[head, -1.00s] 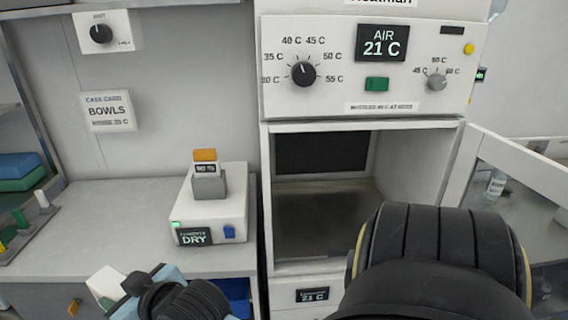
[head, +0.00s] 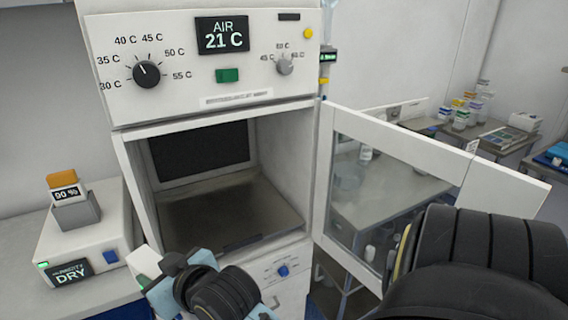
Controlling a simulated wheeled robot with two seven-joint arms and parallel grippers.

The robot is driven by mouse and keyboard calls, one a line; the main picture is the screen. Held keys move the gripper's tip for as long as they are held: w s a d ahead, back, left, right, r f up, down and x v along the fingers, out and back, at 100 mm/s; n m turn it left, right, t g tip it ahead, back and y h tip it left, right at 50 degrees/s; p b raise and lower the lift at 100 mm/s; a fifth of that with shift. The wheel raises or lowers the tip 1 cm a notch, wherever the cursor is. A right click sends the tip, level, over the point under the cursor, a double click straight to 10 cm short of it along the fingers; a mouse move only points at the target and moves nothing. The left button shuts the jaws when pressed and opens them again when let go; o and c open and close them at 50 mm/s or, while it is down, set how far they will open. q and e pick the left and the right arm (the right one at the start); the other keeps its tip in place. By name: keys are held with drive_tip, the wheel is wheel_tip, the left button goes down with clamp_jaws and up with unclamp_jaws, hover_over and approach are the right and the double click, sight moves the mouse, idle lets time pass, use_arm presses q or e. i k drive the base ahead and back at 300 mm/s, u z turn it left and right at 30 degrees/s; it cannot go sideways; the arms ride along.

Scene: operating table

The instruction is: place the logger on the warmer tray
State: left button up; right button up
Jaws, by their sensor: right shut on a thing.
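My right gripper (head: 160,277), with light blue fingers, is at the lower middle of the head view. It is shut on a small white block, which appears to be the logger (head: 143,261). Only part of the block shows; the fingers and wrist hide the rest. It is in front of and below the open warmer's left front edge. The warmer tray (head: 225,208) is the dark, bare floor inside the open chamber, up and right of the gripper. My left gripper is not in view.
The warmer's glazed door (head: 390,165) stands open to the right. A humidity box (head: 85,235) marked DRY stands left, with an orange-topped "90 %" piece (head: 65,190) in its grey holder. The chamber opening is clear. A side table (head: 490,140) holds several bottles.

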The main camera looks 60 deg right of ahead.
sight(226, 212)
drive_tip(key=z, duration=0.85)
drive_tip(key=i, duration=0.3)
drive_tip(key=u, duration=0.05)
